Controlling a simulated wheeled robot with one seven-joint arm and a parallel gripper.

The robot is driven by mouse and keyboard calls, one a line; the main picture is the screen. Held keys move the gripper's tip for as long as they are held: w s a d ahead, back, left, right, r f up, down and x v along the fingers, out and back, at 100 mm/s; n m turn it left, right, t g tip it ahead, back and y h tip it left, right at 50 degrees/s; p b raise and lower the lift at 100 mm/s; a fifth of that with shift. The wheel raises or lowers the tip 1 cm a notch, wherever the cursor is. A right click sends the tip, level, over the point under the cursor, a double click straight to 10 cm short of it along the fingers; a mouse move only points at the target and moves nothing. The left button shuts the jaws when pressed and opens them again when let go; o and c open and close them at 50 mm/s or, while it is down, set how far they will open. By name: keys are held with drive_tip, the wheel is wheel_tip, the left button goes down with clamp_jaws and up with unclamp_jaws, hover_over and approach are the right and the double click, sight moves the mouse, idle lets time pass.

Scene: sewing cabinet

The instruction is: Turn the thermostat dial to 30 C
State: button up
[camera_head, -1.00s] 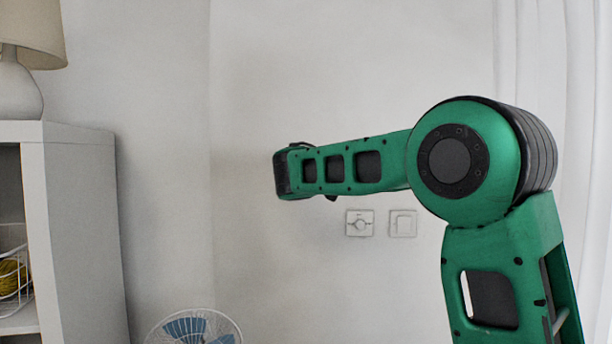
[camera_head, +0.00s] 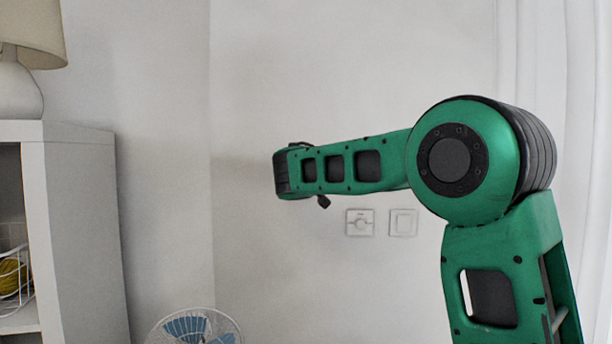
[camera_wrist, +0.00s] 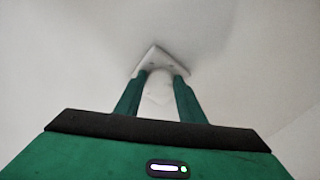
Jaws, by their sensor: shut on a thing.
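In the wrist view, my gripper (camera_wrist: 160,79) has its two green fingers against a pale, rounded piece (camera_wrist: 158,92), which looks like the thermostat dial. The fingers are shut on it. Behind the fingertips is a white wall plate (camera_wrist: 157,58), seen tilted with one corner pointing up. Any scale or number on the dial cannot be read. In the head view, my arm hides the gripper and the dial; only a small dark part shows below the arm's far end.
Two white wall plates sit right of the arm's end, one with a round middle (camera_head: 360,222) and one like a flat switch (camera_head: 403,223). A shelf unit (camera_head: 75,230) with a lamp (camera_head: 20,75) stands left. A fan (camera_head: 195,328) is below.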

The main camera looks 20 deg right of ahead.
drive_tip(key=o, duration=1)
drive_tip(key=shift+w+a+f, duration=0.1)
drive_tip(key=shift+w+f, duration=0.05)
drive_tip(key=shift+f, duration=0.1)
drive_tip(key=shift+r, duration=0.15)
drive_tip(key=v, duration=1)
drive_tip(key=shift+s+a, duration=0.1)
drive_tip(key=shift+s, duration=0.25)
